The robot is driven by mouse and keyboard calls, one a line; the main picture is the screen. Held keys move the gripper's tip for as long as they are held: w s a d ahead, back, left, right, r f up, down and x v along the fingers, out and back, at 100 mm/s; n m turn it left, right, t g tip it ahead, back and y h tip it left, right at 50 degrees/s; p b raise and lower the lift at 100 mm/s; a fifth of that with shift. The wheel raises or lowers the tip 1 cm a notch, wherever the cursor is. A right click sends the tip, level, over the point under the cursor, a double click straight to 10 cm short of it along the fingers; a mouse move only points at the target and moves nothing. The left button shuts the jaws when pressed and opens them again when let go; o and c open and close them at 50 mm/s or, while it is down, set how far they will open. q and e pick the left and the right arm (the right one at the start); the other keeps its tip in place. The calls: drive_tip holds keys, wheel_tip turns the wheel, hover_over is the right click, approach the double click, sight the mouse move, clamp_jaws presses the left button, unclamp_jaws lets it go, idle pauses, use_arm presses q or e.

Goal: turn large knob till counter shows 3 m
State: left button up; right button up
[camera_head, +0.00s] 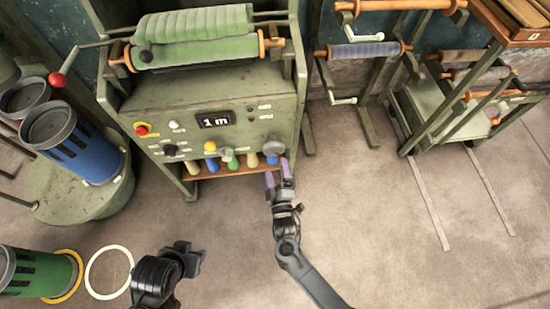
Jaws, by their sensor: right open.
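The green machine (215,100) stands at the upper middle with a sloped control panel. Its counter (214,119) reads "1 m". A large round grey knob (273,147) sits at the panel's lower right. My right gripper (279,172) is open, its purple-tipped fingers just below the large knob; whether they touch it I cannot tell. A smaller black knob (170,150) is at the panel's lower left. Part of my left arm shows at the bottom (160,278); its fingers cannot be made out clearly.
Green fabric rolls (195,38) lie on top of the machine, with a red-knobbed crank (57,80) at left. Coloured bobbins (233,162) stand on a shelf under the panel. A blue canister (85,150) is at left, racks (440,100) at right. The floor at lower right is clear.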

drive_tip(key=shift+s+d, duration=0.1)
drive_tip(key=shift+s, duration=0.8)
